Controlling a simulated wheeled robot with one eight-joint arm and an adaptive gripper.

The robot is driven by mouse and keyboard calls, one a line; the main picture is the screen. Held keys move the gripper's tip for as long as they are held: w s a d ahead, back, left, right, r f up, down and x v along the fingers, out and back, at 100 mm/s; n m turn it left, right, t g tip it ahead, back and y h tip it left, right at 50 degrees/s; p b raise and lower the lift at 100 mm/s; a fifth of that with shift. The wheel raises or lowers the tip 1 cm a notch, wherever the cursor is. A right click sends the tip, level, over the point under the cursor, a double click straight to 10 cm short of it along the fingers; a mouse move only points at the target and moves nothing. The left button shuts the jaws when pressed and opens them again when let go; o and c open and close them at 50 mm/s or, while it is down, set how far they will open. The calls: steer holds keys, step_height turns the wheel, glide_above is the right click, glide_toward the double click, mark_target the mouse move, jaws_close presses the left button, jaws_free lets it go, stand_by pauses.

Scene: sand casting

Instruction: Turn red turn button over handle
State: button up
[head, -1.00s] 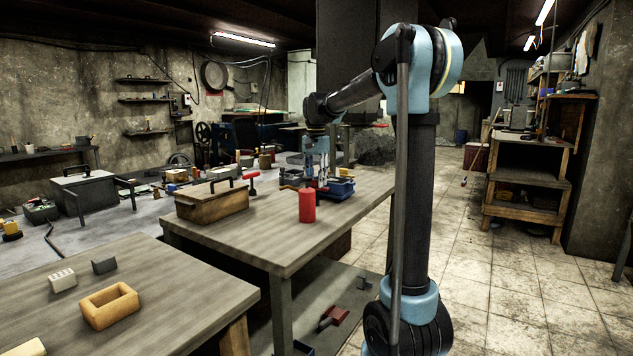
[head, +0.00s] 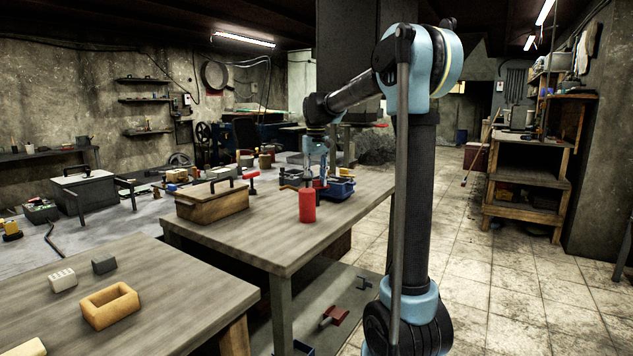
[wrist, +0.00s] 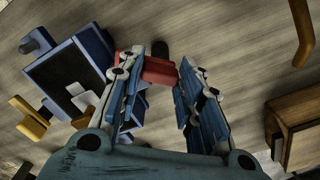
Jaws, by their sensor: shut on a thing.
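In the wrist view, my gripper (wrist: 158,76) has its two blue-grey fingers on either side of a red turn button (wrist: 159,70). It is shut on this red piece. A dark rounded end (wrist: 160,48), possibly the handle, shows just beyond the red piece. A blue box with a dark inside (wrist: 70,77) lies beside it to the left. In the head view, my gripper (head: 317,184) points down at the blue box (head: 339,188) on the table.
A red cylinder (head: 307,206) stands on the table (head: 268,236) in front of my gripper. A wooden box with a lid (head: 211,200) stands to the left. A yellow part (wrist: 29,119) lies by the blue box. The table's near middle is clear.

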steer(key=n, duration=0.3)
steer(key=shift+n, duration=2.3)
steer(key=o, duration=1.1)
steer(key=shift+c, duration=0.2)
step_height(320, 180, up, 12)
